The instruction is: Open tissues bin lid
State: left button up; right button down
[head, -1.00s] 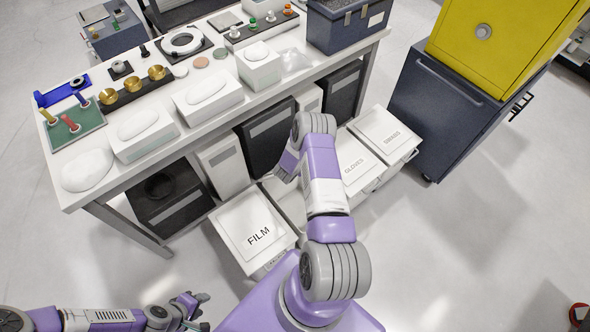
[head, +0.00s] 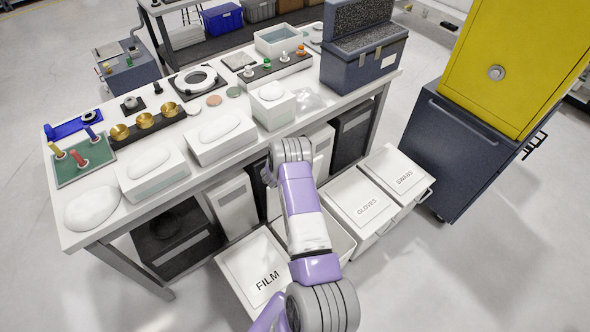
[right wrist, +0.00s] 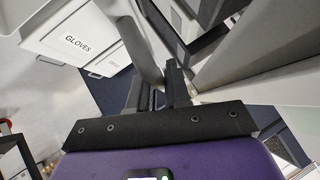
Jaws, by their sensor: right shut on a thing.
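The tissues bin (head: 340,243) is the white bin between the FILM and GLOVES bins, largely hidden behind my right arm. Its label is not visible. My right gripper is mostly hidden by its wrist in the head view. In the right wrist view my right gripper (right wrist: 163,88) is shut on a pale panel edge, which I take to be the tissues bin lid (right wrist: 146,45). How far the lid is raised is hard to tell. My left gripper is out of view.
The closed FILM bin (head: 258,272) is to the left, the GLOVES bin (head: 362,200) and SWABS bin (head: 402,172) to the right. The workbench (head: 110,232) stands close behind, with tissue boxes (head: 220,138) along its front edge.

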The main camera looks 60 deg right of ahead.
jog(key=c, duration=1.2)
grip_release()
jog(key=shift+a, duration=0.15)
